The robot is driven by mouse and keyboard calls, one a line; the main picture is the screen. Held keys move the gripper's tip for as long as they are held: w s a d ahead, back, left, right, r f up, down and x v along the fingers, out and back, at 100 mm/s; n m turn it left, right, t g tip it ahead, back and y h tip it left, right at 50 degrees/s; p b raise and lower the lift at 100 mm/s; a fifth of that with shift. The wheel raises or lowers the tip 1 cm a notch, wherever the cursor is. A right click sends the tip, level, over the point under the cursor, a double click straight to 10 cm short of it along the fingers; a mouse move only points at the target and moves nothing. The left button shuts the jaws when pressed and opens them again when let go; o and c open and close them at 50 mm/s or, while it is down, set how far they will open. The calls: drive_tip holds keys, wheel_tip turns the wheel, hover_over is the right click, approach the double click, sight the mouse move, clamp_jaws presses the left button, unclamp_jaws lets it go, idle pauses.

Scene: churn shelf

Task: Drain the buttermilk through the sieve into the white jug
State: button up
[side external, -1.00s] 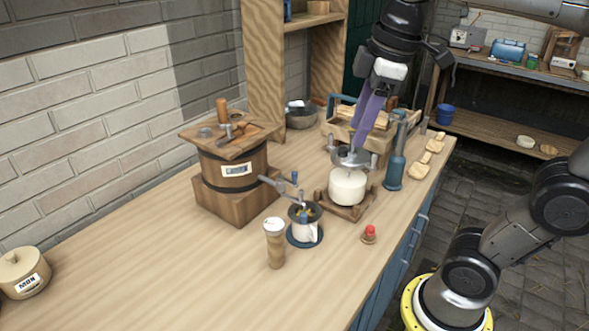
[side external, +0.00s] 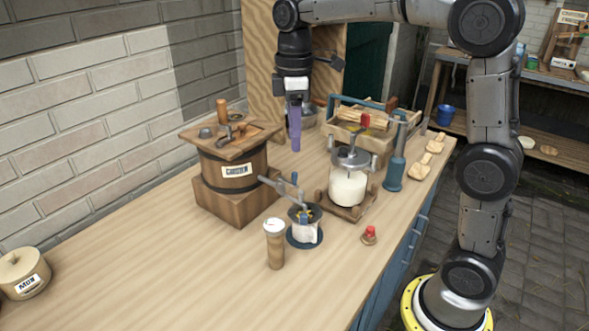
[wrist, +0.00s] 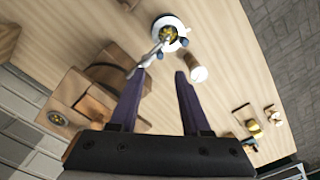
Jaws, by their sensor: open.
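The wooden churn (side external: 236,178) stands on its block on the bench, with a label on its front. A grey tap with a lever (side external: 287,187) reaches from its lower right side over the sieve (side external: 304,212), which sits on the white jug (side external: 307,234). The jug stands on a dark blue round mat. In the wrist view, the sieve (wrist: 168,32) holds yellowish bits and the tap (wrist: 152,58) points at it. My gripper (side external: 295,150) hangs right of the churn, behind the tap. Its purple fingers (wrist: 161,75) are apart and empty. The jug's inside is hidden.
A wooden shaker (side external: 275,245) stands in front of the jug. A glass jar with white contents (side external: 348,188), a blue bottle (side external: 395,168) and a small red-topped item (side external: 369,235) are to the right. A wooden crate (side external: 345,130) stands behind.

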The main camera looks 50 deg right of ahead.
sight(295, 173)
wheel_tip(295, 173, down, 9)
drive_tip(key=shift+f, duration=0.1)
idle(0.4)
clamp_jaws()
